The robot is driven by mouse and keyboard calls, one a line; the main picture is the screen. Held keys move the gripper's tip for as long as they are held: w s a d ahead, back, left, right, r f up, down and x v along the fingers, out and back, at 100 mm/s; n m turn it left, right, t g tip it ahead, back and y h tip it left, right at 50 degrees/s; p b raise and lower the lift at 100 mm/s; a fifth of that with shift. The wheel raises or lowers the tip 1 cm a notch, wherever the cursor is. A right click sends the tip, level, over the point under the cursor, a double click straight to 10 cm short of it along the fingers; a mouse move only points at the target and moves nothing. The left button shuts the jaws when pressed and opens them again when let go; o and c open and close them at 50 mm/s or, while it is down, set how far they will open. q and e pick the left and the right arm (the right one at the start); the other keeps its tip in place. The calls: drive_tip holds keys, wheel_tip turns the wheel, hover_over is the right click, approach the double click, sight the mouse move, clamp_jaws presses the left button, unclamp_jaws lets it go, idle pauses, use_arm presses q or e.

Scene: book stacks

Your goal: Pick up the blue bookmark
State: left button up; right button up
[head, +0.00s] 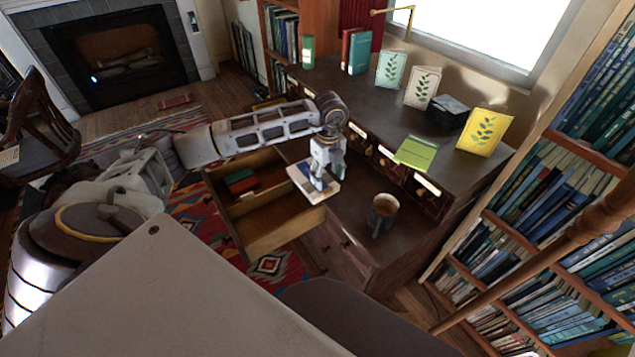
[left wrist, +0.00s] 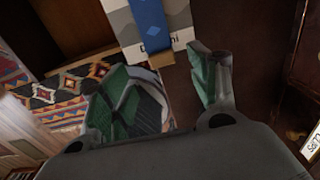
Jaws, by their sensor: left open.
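The blue bookmark (left wrist: 150,22) shows in the left wrist view as a blue strip lying over a white and grey book (left wrist: 118,22) with dark lettering. A small tan piece shows at the strip's near end. In the head view the book (head: 302,180) lies at the desk's left edge, beside the open drawer; my gripper hides part of it. My left gripper (head: 323,180) points down over the book. In the left wrist view its green-padded fingers (left wrist: 165,80) are apart with nothing between them, just short of the bookmark's near end. My right gripper is out of view.
An open drawer (head: 270,239) with dark red and green books inside juts out left of the book. A mug (head: 382,214) stands to the right on the desk. A green card (head: 417,153) and several upright cards are farther back. Bookshelves fill the right side.

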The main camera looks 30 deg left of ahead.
sight(327, 189)
use_arm(q)
drive_tip(key=shift+f, duration=0.25)
drive_tip(key=shift+f, duration=0.1)
drive_tip(key=shift+w+a+f, duration=0.1)
drive_tip(key=shift+w+f, duration=0.05)
drive_tip(key=shift+f, duration=2.35)
drive_tip(key=shift+c, duration=0.3)
drive_tip(key=c, duration=0.7)
